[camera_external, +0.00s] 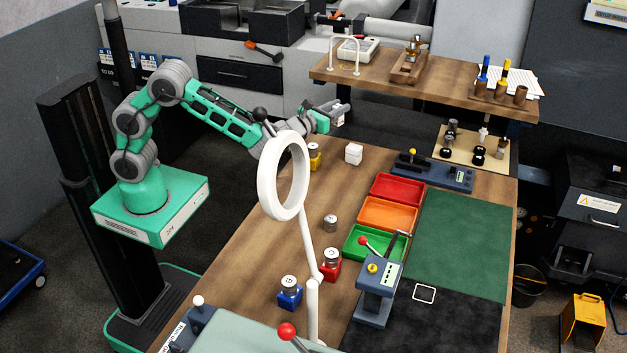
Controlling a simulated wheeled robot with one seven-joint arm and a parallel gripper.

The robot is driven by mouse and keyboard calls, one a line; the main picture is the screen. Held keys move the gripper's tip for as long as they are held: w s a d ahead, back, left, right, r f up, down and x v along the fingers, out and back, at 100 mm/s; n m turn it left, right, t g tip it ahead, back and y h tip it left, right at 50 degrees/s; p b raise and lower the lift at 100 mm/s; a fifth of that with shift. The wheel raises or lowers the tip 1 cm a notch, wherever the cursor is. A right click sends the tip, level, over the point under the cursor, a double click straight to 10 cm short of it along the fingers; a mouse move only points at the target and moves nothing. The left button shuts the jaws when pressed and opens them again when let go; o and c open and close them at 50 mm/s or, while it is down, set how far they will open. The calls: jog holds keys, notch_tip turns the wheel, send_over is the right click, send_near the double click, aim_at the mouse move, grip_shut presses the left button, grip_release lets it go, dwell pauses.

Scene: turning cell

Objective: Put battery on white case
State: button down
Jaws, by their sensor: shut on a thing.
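My gripper (334,115) is raised above the far left part of the wooden bench, shut on a small pale grey thing at its fingertips. It is too small here to tell for certain whether this is the battery. The white case (354,154) is a small white block standing on the bench, below and a little right of my gripper and apart from it. I see nothing clearly resting on its top.
A yellow case (315,160) stands left of the white one. A silver cylinder (330,223), a red case (328,270) and a blue case (290,297) are nearer. A white ring lamp (268,190) rises in front. Red, orange and green trays (397,190) lie to the right.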

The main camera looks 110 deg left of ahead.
jog(key=w+a+f, duration=0.1)
jog(key=f, duration=0.1)
jog(key=w+a+f, duration=0.1)
jog(key=w+f, duration=0.1)
jog(key=w+a+f, duration=0.1)
jog(key=w+f, duration=0.1)
jog(key=shift+a+f+p, duration=0.35)
jog(key=shift+a+p, duration=0.05)
notch_tip(320, 180, down, 2)
jog(key=shift+w+f+p, duration=0.1)
jog(key=shift+f+p, duration=0.15)
jog(key=shift+p, duration=0.2)
jog(key=shift+f, duration=0.3)
jog(key=c, duration=1.1)
grip_release()
